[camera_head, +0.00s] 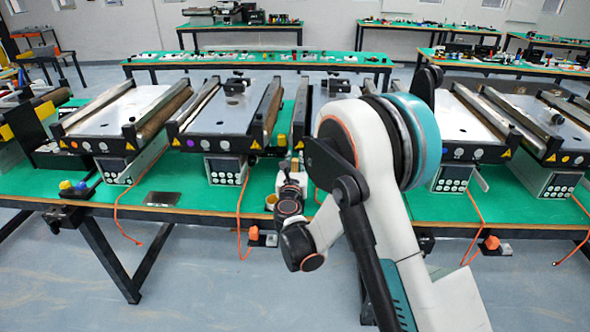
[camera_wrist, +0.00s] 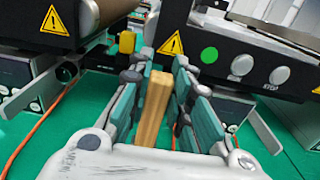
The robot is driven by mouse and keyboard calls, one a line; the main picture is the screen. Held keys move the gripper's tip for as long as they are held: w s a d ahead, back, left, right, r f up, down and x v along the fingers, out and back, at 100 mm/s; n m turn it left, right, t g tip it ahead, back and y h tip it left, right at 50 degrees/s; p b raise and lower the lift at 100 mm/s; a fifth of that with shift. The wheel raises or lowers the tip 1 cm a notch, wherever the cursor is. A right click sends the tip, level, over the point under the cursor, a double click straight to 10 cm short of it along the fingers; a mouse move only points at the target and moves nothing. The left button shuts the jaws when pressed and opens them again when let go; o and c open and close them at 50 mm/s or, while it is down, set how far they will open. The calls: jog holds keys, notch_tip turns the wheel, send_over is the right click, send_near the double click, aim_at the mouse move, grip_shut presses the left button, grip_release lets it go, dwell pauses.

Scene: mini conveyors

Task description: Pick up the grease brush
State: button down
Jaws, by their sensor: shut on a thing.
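The grease brush shows in the wrist view as a tan wooden handle (camera_wrist: 153,108) standing between the fingers of my gripper (camera_wrist: 161,68). The fingers, grey-green with dark joints, are shut on it from both sides. The brush's bristle end cannot be made out. In the head view my gripper (camera_head: 292,170) is over the green table, in front of the gap between two mini conveyors. The brush is too small to tell apart there.
Mini conveyors (camera_head: 222,112) with control boxes (camera_head: 226,170) line the green table (camera_head: 186,182) on both sides of my gripper. A small round yellowish container (camera_head: 271,201) stands near the table's front edge. Orange cables hang over that edge.

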notch_tip(320, 180, up, 15)
jog(key=p, duration=0.4)
dwell(1.6)
